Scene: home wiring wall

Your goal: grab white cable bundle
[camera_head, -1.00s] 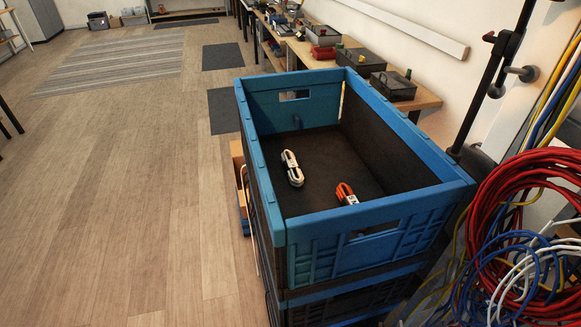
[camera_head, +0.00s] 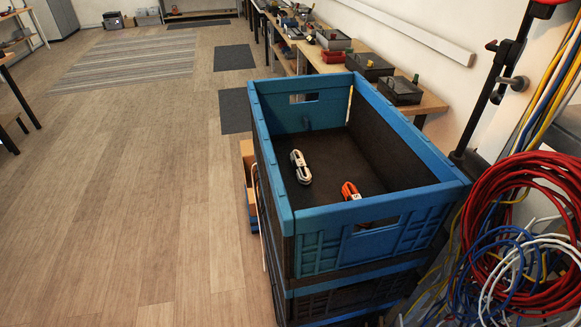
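The white cable bundle (camera_head: 301,167) lies on the dark floor of the blue crate (camera_head: 379,212), near the crate's left wall. It is a small folded coil. An orange cable bundle (camera_head: 350,191) lies in the same crate, nearer the front wall and to the right, partly hidden by the front rim. The two bundles are apart. Neither of my grippers shows in the head view.
The blue crate stands on another crate (camera_head: 350,300). Red, blue and white cable coils (camera_head: 520,235) hang at the right. A workbench (camera_head: 432,104) with toolboxes runs along the right wall. Wooden floor (camera_head: 140,200) on the left is open.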

